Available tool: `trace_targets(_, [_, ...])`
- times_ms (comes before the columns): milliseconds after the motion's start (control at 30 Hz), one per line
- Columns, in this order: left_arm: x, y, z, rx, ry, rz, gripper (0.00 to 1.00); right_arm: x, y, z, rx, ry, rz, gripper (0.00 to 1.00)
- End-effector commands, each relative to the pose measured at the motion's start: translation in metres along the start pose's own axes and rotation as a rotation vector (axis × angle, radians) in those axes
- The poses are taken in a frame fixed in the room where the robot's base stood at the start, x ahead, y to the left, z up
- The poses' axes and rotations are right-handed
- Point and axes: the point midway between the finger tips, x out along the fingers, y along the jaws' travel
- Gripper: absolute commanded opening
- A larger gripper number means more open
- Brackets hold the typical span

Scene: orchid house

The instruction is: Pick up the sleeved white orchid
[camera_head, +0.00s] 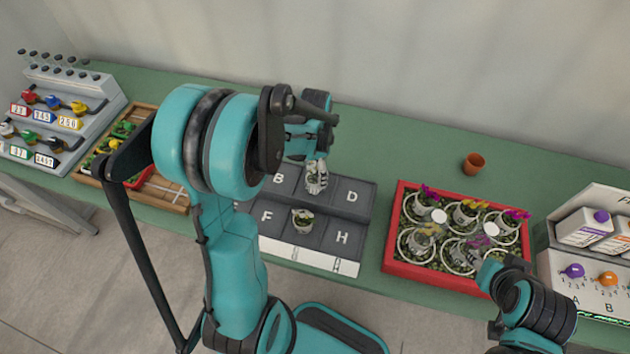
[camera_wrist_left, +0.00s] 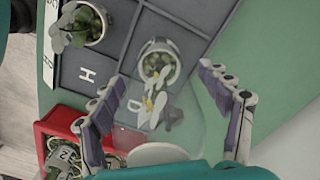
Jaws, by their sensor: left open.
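The sleeved white orchid (camera_wrist_left: 153,104) shows in the left wrist view with white blooms, yellow centres and a translucent sleeve flaring toward the camera. Its pot (camera_wrist_left: 158,66) stands in a cell of the grey lettered tray (camera_wrist_left: 165,22). In the head view the orchid (camera_head: 316,181) stands between the B and D labels, partly hidden by my left gripper (camera_head: 316,163). In the left wrist view my left gripper (camera_wrist_left: 165,112) is open, its purple-padded fingers on either side of the sleeve, with gaps visible. My right gripper is out of view; only part of my right arm shows.
Another potted plant (camera_head: 303,221) stands nearby in the front row of the tray. A red crate (camera_head: 392,262) of potted orchids lies to the right, with a small terracotta pot (camera_head: 474,163) behind it. A wooden tray (camera_head: 168,194) is left.

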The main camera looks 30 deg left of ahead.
Motion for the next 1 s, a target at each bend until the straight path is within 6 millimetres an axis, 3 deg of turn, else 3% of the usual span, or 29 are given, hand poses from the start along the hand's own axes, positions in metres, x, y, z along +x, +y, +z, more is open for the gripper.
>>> trace_targets(167, [-0.001, 0.000, 0.000, 0.000, 0.000, 0.000, 0.74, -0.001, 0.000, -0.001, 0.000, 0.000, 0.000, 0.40])
trace_targets(433, [-0.001, 0.000, 0.000, 0.000, 0.000, 0.000, 0.03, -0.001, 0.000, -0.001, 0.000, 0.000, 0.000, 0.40])
trace_targets(767, [-0.005, 0.000, 0.000, 0.000, 0.000, 0.000, 0.01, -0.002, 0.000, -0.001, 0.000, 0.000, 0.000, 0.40])
trace_targets(1000, [-0.037, 0.000, 0.000, 0.000, 0.000, 0.000, 0.01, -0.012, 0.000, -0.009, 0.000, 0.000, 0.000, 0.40])
